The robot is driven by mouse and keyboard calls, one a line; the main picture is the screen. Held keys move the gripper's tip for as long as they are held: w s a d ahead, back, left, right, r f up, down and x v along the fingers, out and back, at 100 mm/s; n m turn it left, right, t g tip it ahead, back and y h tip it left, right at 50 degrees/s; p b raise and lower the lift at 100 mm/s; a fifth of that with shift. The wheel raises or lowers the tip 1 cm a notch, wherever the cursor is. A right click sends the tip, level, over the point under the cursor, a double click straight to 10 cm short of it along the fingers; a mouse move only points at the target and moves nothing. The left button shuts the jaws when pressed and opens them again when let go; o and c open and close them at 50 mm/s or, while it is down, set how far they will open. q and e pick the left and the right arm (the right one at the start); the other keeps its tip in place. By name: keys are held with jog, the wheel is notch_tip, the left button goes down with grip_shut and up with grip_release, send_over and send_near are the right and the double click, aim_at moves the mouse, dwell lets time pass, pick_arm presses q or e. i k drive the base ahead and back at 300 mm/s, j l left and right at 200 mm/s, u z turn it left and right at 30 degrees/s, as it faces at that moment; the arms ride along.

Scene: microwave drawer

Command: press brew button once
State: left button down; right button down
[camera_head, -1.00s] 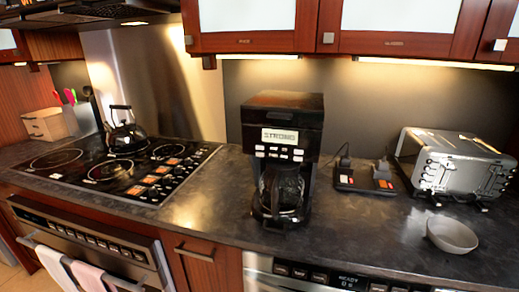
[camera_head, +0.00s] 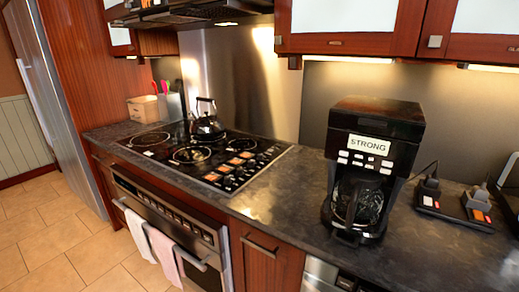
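A black coffee maker (camera_head: 372,165) stands upright on the dark counter, right of centre in the head view. Its front panel has a white display (camera_head: 368,146) reading "STRONG". Rows of small white buttons (camera_head: 364,162) sit just below the display. I cannot read which of them is the brew button. A glass carafe (camera_head: 357,203) sits in the machine under the panel. Neither of my grippers is in view.
A power strip (camera_head: 455,207) with plugs lies right of the coffee maker. Upper cabinets (camera_head: 370,28) hang above. Tiled floor (camera_head: 50,235) is open at left.

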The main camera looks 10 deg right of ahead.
aim_at(342, 154)
jog(key=u, duration=1)
jog(key=k+l, duration=0.1)
jog(key=k, duration=0.8)
